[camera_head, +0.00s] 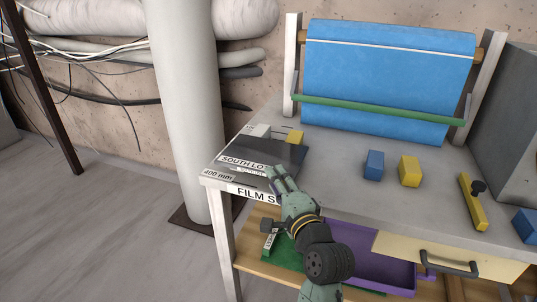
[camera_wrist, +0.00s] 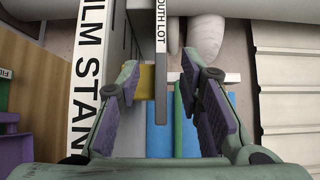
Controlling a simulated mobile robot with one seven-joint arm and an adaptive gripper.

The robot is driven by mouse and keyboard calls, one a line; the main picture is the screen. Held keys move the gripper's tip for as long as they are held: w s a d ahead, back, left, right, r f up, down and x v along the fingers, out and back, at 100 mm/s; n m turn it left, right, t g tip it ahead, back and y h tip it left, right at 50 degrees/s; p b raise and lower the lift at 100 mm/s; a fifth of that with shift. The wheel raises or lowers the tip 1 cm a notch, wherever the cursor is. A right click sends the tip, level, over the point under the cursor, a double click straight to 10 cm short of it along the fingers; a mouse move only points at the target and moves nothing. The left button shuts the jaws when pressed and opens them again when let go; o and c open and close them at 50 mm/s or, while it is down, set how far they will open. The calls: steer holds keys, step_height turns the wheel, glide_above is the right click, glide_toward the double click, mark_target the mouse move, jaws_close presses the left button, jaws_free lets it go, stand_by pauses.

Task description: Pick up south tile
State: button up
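The south tile (camera_head: 275,152) is a dark grey flat slab near the left end of the table, with a white "SOUTH LOT" label on its front edge. In the wrist view the tile (camera_wrist: 159,72) shows nearly edge-on as a thin grey strip with the label at the top. My gripper (camera_head: 277,174) is at the tile's front edge in the head view. In the wrist view my gripper (camera_wrist: 160,85) is open. The tile's strip lies between the two fingers, with visible space on both sides. My fingers hide part of the front edge in the head view.
A yellow block (camera_head: 295,137) is by the tile's back edge. Blue (camera_head: 374,165) and yellow (camera_head: 409,171) blocks stand to the right. A blue roll (camera_head: 388,80) with a green bar is behind. A purple tray (camera_head: 370,255) is below. Bare tabletop (camera_head: 335,185) lies right of my gripper.

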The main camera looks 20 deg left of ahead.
mark_target(266, 163)
steer(key=p+x, duration=0.1)
steer(key=x, duration=0.6)
steer(key=shift+w+a+p, duration=0.2)
steer(key=shift+w+p, duration=0.05)
steer(key=shift+p, duration=0.1)
steer(key=shift+c, duration=0.2)
jaws_close()
steer(key=shift+r, duration=0.15)
